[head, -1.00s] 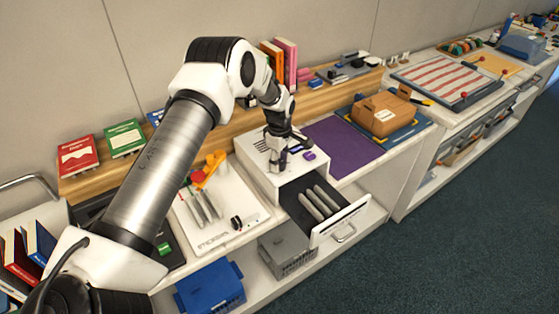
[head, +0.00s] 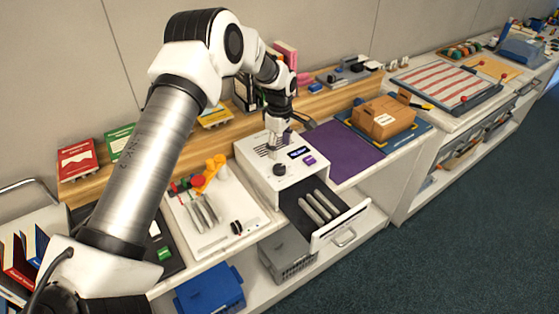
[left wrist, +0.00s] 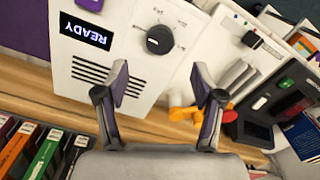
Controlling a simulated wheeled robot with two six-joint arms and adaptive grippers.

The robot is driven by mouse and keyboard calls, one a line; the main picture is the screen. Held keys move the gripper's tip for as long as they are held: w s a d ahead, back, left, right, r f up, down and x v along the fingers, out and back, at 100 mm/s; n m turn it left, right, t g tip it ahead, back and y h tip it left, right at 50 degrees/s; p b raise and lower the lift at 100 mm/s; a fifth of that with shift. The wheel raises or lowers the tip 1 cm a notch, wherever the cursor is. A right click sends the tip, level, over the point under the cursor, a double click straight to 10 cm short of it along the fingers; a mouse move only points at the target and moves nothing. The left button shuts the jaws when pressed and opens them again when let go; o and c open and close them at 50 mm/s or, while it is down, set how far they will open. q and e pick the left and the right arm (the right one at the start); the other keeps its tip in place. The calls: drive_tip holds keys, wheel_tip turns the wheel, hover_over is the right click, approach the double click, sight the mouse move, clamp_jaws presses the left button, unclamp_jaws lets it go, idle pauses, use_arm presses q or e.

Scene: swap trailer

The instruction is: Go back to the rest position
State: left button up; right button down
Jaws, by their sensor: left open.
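My left gripper (left wrist: 160,85) is open and empty in the left wrist view, its two fingers apart over the white machine's top. In the head view the left gripper (head: 276,148) hangs over the back part of the white machine (head: 262,172). The machine has a black knob (left wrist: 159,40), a display reading READY (left wrist: 86,30) and a purple button (head: 309,160). Its drawer (head: 341,224) is pulled out at the front, with grey rods (head: 320,205) lying inside. The right gripper is not in view.
A white board (head: 200,238) with grey tools lies left of the machine. A purple mat (head: 342,153) and a cardboard box (head: 383,120) are to its right. Books stand on the wooden ledge (head: 220,125) behind. A blue bin (head: 210,290) and a grey crate (head: 288,255) sit below.

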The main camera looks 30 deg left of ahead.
use_arm(q)
wheel_tip(320, 180, up, 4)
drive_tip(key=shift+f, duration=0.1)
drive_tip(key=shift+s, duration=0.1)
idle(0.3)
drive_tip(key=s+d+f+m, duration=0.45)
drive_tip(key=s+f, duration=0.25)
drive_tip(key=f, duration=0.3)
drive_tip(key=s+d+f+m, duration=0.4)
drive_tip(key=s+d+f, duration=0.25)
drive_tip(key=f, duration=0.35)
drive_tip(key=s+d+f+m, duration=0.2)
drive_tip(key=s+m, duration=0.3)
drive_tip(key=s, duration=0.8)
drive_tip(key=s+d+f+m, duration=0.15)
drive_tip(key=s+m, duration=0.35)
drive_tip(key=s, duration=0.7)
wheel_tip(320, 180, down, 7)
drive_tip(key=b, duration=0.7)
drive_tip(key=shift+w+n, duration=0.3)
drive_tip(key=shift+n, duration=0.05)
